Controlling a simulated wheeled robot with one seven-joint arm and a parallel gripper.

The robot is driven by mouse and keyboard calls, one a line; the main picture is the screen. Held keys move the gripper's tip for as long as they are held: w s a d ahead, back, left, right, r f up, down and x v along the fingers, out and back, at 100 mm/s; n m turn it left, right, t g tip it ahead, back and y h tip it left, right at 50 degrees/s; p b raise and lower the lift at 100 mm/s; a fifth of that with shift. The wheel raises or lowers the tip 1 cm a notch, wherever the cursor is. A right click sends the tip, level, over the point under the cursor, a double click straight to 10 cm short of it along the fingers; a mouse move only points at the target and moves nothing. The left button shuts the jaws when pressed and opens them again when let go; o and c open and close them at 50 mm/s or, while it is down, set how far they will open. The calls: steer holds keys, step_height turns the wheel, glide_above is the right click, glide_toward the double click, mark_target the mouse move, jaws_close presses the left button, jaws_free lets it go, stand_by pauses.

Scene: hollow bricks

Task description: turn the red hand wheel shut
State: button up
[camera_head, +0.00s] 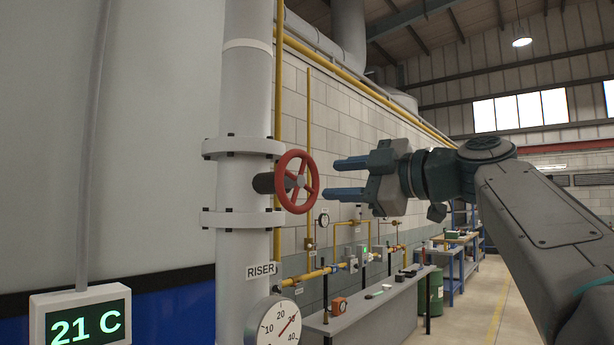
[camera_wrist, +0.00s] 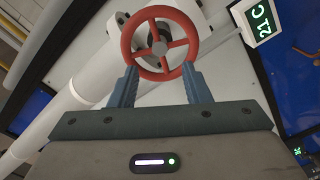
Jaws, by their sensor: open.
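The red hand wheel (camera_head: 297,182) sits on a dark stem on the grey riser pipe (camera_head: 243,190), between two bolted flanges. In the head view its face is turned toward the right, toward my gripper (camera_head: 345,178). My gripper is open, its two blue fingers pointing left at the wheel with a visible gap before the rim. In the wrist view the wheel (camera_wrist: 160,43) shows its spokes and hub beyond the fingers (camera_wrist: 160,85), which are spread to either side of the lower rim. Nothing is between the fingers. I cannot tell how far the wheel is turned.
A round dial gauge (camera_head: 273,325) and a display reading 21 C (camera_head: 80,318) stand low at the left. Yellow pipes (camera_head: 278,120) run close behind the riser. A grey bench (camera_head: 375,308) with small items is below my gripper.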

mark_target(302, 182)
steer(key=p+x, duration=0.2)
steer(key=x, duration=0.6)
jaws_close()
